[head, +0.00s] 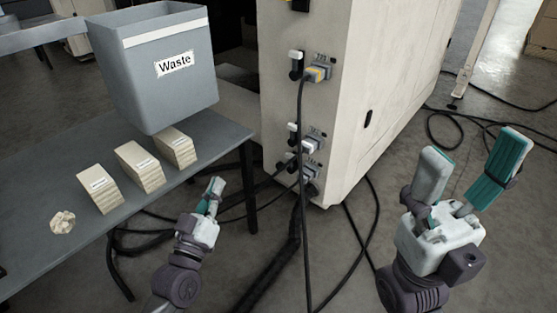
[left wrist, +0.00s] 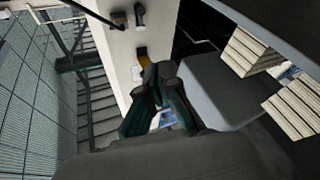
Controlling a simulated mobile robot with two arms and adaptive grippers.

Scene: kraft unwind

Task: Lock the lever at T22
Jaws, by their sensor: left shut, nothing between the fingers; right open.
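A beige cabinet (head: 375,75) has connectors and small levers on its left face. The upper lever (head: 296,63) has a white tip on a black body, beside a grey and yellow plug (head: 318,71). Lower down are more white-tipped levers (head: 292,134) and plugs (head: 311,145). The labels are too small to read, so I cannot tell which is T22. My left gripper (head: 214,192) is shut and empty, left of the lower plugs and apart from them; its fingers also show in the left wrist view (left wrist: 160,100). My right gripper (head: 474,160) is open and empty, right of the cabinet.
A grey table (head: 40,258) at left carries a grey Waste bin (head: 150,85), several paper stacks (head: 140,166) and a crumpled piece (head: 62,222). Black cables (head: 304,220) hang from the plugs and lie across the floor.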

